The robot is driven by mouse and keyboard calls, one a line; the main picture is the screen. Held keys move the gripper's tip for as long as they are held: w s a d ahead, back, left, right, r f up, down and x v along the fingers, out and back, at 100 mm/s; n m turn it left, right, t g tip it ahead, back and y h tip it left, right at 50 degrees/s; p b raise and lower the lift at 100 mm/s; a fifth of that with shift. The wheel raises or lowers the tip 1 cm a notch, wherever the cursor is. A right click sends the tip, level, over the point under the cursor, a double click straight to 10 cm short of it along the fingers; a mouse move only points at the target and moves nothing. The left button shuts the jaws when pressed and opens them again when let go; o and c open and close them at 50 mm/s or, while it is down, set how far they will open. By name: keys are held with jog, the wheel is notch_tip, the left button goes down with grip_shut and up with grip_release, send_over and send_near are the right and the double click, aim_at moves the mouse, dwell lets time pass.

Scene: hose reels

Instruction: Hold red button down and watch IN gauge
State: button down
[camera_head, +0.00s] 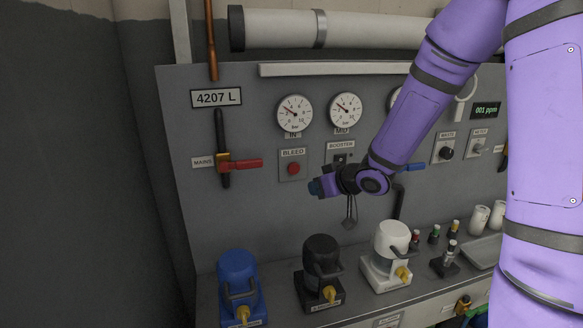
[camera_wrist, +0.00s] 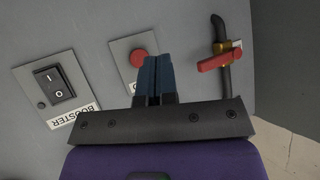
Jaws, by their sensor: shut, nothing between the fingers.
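The red button (camera_head: 293,168) sits on a small grey plate under the BLEED label on the panel. In the wrist view the red button (camera_wrist: 138,57) shows just to the left of my fingertips, partly hidden by them. The IN gauge (camera_head: 295,113) is a round white dial above the button; its needle points to the upper left, and the exact reading is too small to tell. My gripper (camera_head: 315,187) is shut and empty, to the right of and below the button in the head view. In the wrist view its blue fingers (camera_wrist: 157,58) are together. I cannot tell whether they touch the plate.
A red-handled MAINS valve (camera_head: 240,164) is left of the button. The BOOSTER switch (camera_wrist: 54,83) is on its other side. A second gauge (camera_head: 345,110) is beside the IN gauge. Blue (camera_head: 237,270), black (camera_head: 321,258) and white (camera_head: 392,240) devices stand on the bench below.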

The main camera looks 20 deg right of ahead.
aim_at(294, 169)
jog(key=shift+w+a+f+y, duration=0.6)
jog(key=shift+a+f, duration=0.1)
jog(key=shift+f, duration=0.1)
jog(key=w, duration=0.8)
jog(key=shift+w, duration=0.4)
jog(key=shift+w, duration=0.1)
dwell(1.6)
jog(key=shift+w, duration=0.3)
jog(key=shift+w, duration=0.55)
dwell(3.5)
